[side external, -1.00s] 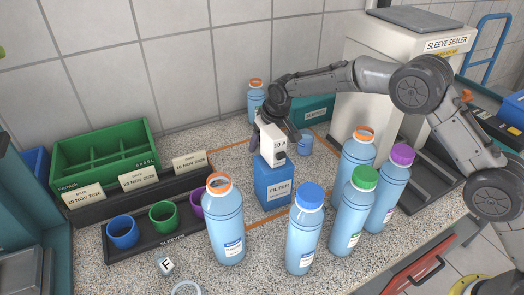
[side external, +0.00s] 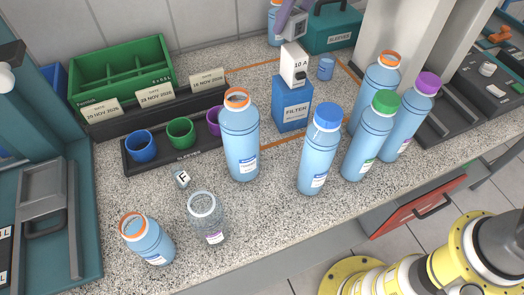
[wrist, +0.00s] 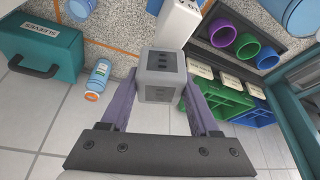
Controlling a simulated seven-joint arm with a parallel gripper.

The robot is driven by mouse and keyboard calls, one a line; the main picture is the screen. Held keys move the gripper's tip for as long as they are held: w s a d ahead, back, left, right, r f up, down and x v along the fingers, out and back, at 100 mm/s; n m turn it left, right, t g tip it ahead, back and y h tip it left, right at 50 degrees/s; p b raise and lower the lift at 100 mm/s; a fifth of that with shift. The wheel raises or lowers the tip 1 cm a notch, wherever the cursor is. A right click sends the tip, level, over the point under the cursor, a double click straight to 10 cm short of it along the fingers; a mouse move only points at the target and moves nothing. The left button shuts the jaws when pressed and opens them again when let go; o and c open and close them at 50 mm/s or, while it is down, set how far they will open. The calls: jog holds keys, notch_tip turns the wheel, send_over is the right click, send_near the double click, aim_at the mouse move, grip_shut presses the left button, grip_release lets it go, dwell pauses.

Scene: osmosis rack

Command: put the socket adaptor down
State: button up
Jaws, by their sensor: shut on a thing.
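The grey cube-shaped socket adaptor (wrist: 161,75), with dark slots on its faces, is between the two purple fingers of my gripper (wrist: 162,98) in the wrist view. My gripper also shows at the top edge of the side view (side external: 291,14), with the adaptor (side external: 296,24) in it, tilted. It is above and behind a white box marked 10 A (side external: 294,66). That box stands on the blue FILTER box (side external: 292,104). The white box (wrist: 178,24) appears just beyond the adaptor in the wrist view; I cannot tell whether they touch.
Several blue bottles stand in front and right, including a blue-capped one (side external: 320,150) and an orange-capped one (side external: 240,135). A teal SLEEVES case (side external: 334,30) and a small blue cup (side external: 326,68) are behind. A dark tray (side external: 160,160) holds cups at left. Orange tape marks the counter.

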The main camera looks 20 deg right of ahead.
jog(key=s+a+r+n+y, duration=0.15)
jog(key=s+n, duration=0.25)
jog(key=s, duration=1.1)
jog(key=a+n, duration=0.1)
jog(key=a, duration=0.4)
jog(key=s+a+n+g, duration=0.1)
jog(key=a+n, duration=0.1)
jog(key=a, duration=0.4)
jog(key=a+n+g+y, duration=0.1)
jog(key=a, duration=0.4)
jog(key=shift+s+a+r+n, duration=0.15)
jog(key=shift+a+r+n, duration=0.1)
jog(key=shift+a+n, duration=0.05)
jog(key=s+f, duration=0.2)
jog(key=n, duration=0.1)
send_over(255, 208)
jog(key=d, duration=0.1)
notch_tip(255, 208, down, 5)
jog(key=f, duration=1.8)
jog(key=shift+s+d, duration=0.15)
jog(key=shift+s, duration=0.1)
jog(key=shift+f, duration=0.15)
jog(key=o, duration=1.4)
